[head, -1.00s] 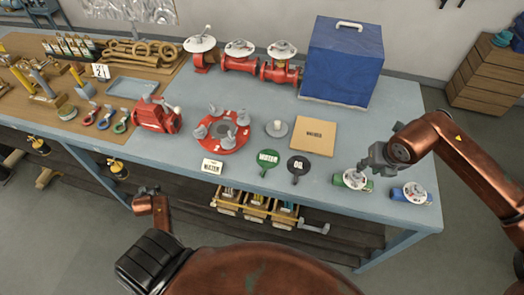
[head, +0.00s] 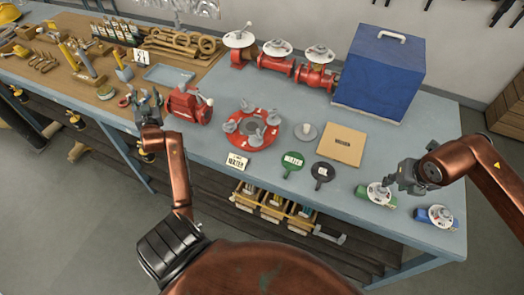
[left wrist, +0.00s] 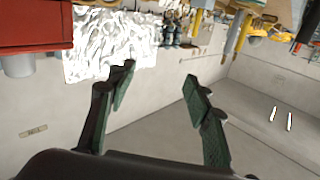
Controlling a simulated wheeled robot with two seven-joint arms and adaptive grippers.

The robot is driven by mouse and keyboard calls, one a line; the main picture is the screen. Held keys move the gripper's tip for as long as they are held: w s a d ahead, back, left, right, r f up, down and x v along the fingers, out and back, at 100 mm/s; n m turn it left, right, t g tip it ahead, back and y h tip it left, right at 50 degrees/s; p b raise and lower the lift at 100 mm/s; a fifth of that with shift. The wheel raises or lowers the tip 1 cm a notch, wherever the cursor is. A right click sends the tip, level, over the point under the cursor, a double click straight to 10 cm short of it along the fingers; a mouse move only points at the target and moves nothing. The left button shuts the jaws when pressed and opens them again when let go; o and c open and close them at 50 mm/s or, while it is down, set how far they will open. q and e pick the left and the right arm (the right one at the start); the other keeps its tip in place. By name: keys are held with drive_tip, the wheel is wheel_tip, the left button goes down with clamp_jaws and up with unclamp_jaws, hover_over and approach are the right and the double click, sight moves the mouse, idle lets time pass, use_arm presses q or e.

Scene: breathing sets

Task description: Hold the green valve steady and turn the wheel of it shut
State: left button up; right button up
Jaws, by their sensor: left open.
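The green valve (head: 369,198) lies near the right front edge of the bench, with its pale round wheel (head: 379,190) facing up. My right gripper (head: 390,180) is just right of and above the wheel, its fingers slanting down toward it. I cannot tell whether it touches the wheel or how far its fingers are apart. My left gripper (head: 148,98) is open and empty above the bench's front edge at the left, far from the green valve. Its two spread fingers also show in the left wrist view (left wrist: 158,82), with nothing between them.
A blue valve (head: 435,217) lies right of the green one. A red flanged ring (head: 250,145), a green round tag (head: 292,160), a black tag (head: 321,173) and a cardboard square (head: 342,146) lie between my grippers. A blue box (head: 380,75) stands behind. A red motor-like part (head: 187,106) is beside my left gripper.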

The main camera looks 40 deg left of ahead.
use_arm(q)
drive_tip(key=w+d+r+m+t+h, duration=0.4)
drive_tip(key=w+d+r+m+t, duration=1.1)
drive_tip(key=w+d+r, duration=1)
drive_tip(key=w+d+r+m+t+h, duration=0.2)
drive_tip(key=w+d+r+m+h, duration=0.2)
drive_tip(key=d+m+h, duration=0.25)
drive_tip(key=w+d+r+m+t+h, duration=0.2)
drive_tip(key=w+d+r+m+h, duration=0.25)
drive_tip(key=d+m, duration=0.25)
drive_tip(key=m+g+h, duration=0.5)
drive_tip(key=m+g, duration=2)
drive_tip(key=m, duration=0.9)
hover_over(365, 189)
drive_tip(key=s+a, duration=0.1)
drive_tip(key=a, duration=0.2)
wheel_tip(365, 189, down, 42)
drive_tip(key=shift+n+h, duration=0.25)
drive_tip(key=shift+h, duration=0.05)
drive_tip(key=shift+d+x, duration=0.15)
drive_tip(key=shift+x, duration=1.5)
drive_tip(key=shift+d+x, duration=0.1)
drive_tip(key=shift+x, duration=1.55)
